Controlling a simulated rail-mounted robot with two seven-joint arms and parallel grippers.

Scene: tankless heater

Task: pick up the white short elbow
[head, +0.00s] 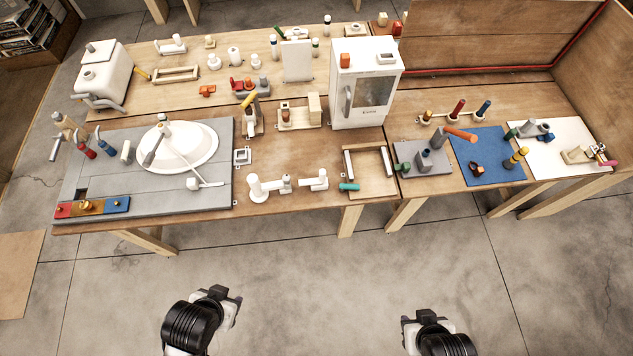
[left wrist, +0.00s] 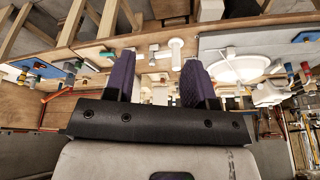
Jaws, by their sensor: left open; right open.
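Several white pipe fittings lie at the front edge of the wooden table: a larger flanged piece (head: 257,188), a small one beside it (head: 285,185) and another to the right (head: 315,180). I cannot tell for sure which piece is the white short elbow. More small white fittings (head: 214,62) stand farther back. My left gripper (head: 225,297) is in front of the table over the floor; in the left wrist view its purple-padded fingers (left wrist: 158,82) are apart and empty, with white fittings (left wrist: 175,52) beyond. My right gripper (head: 419,319) is low at the right, open, away from everything.
A grey board with a white basin (head: 203,150) fills the table's left part. A wooden frame (head: 372,192) lies right of the front fittings, and a white heater box (head: 365,85) stands behind. Bare concrete floor separates my grippers from the table.

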